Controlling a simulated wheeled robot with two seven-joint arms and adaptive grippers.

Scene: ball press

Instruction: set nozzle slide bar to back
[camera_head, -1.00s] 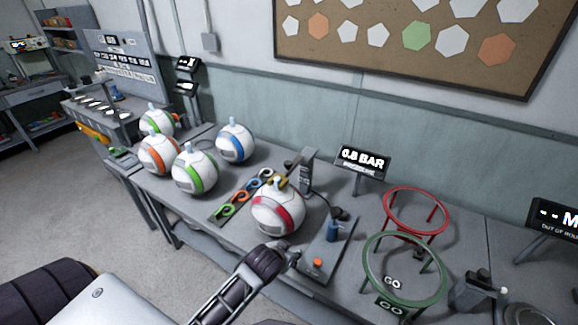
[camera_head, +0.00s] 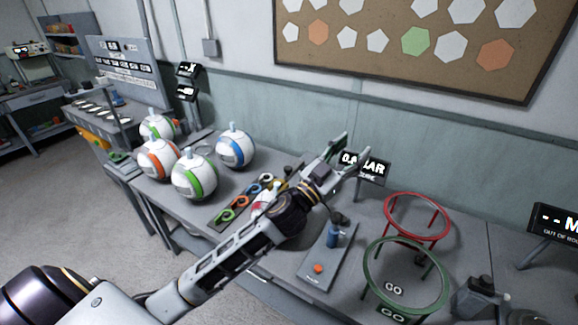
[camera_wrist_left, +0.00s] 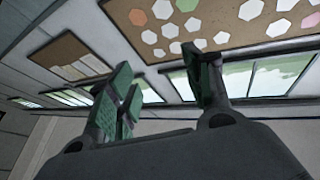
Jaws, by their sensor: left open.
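My left gripper (camera_head: 352,148) is open and empty, raised over the back of the bench in front of the pressure sign. Its green-padded fingers also show in the left wrist view (camera_wrist_left: 165,85), apart, with nothing between them. My arm and gripper hide the grey nozzle post and most of the red-striped ball (camera_head: 262,203). A small brass-coloured part (camera_head: 281,187) shows beside the arm. I cannot make out the slide bar or its position. A blue pump-like part (camera_head: 333,236) and an orange button (camera_head: 318,268) sit on a grey plate (camera_head: 316,282). My right gripper is out of view.
Green-striped (camera_head: 196,178), orange-striped (camera_head: 157,158) and blue-striped (camera_head: 235,148) balls stand on the bench's left part, with another behind. Coloured hooks (camera_head: 240,202) lie nearer. Red (camera_head: 418,197) and green (camera_head: 366,282) ring stands are right. The pressure sign (camera_head: 372,168) is partly covered.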

